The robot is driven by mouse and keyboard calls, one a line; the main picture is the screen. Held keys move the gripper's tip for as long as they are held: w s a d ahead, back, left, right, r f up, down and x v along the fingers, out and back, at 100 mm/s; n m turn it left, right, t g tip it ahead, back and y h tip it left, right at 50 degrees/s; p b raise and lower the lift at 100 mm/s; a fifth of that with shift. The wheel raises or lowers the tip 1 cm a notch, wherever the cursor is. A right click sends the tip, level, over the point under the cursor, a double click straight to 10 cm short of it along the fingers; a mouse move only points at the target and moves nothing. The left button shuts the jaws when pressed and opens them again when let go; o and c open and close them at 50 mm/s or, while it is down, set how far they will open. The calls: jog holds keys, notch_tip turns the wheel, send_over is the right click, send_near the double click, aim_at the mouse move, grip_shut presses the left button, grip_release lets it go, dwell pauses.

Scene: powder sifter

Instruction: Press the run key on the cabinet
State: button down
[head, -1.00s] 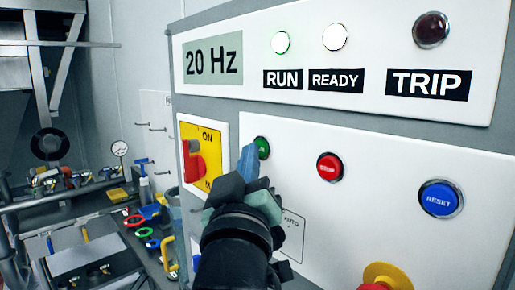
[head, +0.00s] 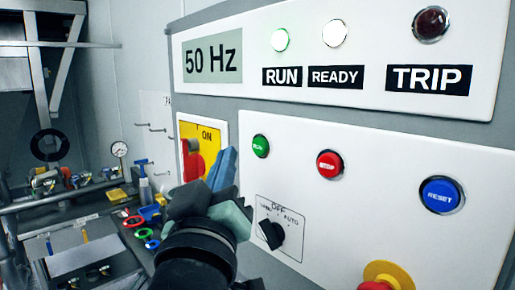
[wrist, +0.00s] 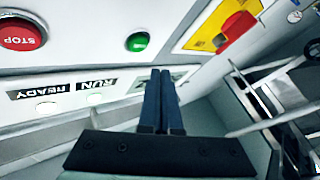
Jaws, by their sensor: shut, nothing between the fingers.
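The green run key (head: 261,145) sits on the white cabinet panel, left of the red stop key (head: 329,164). It also shows uncovered in the wrist view (wrist: 138,41). My gripper (head: 226,160) is shut and empty, its blue fingers together. In the head view it is left of the run key and apart from it, in front of the yellow switch plate. The display (head: 212,62) reads 50 Hz. The RUN lamp (head: 280,40) glows green and the READY lamp (head: 335,36) glows white. The TRIP lamp (head: 430,24) is dark red.
A blue reset key (head: 441,196), a black selector knob (head: 271,234) and a red-topped yellow button (head: 388,276) are on the same panel. A red rotary handle (head: 192,161) on a yellow plate is partly behind my gripper. A bench with tools stands at left.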

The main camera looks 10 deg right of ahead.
jog(key=shift+s+a, duration=0.65)
jog(key=shift+a, duration=0.25)
jog(key=s+d+r+m+t+y+b, duration=0.1)
jog(key=s+r+m+t+y+b, duration=0.2)
jog(key=s, duration=0.9)
notch_tip(320, 180, up, 3)
jog(key=t+y+b, duration=0.1)
jog(key=t+b, duration=0.2)
jog(key=shift+s+b, duration=0.4)
jog(key=shift+f, duration=0.1)
dwell(0.8)
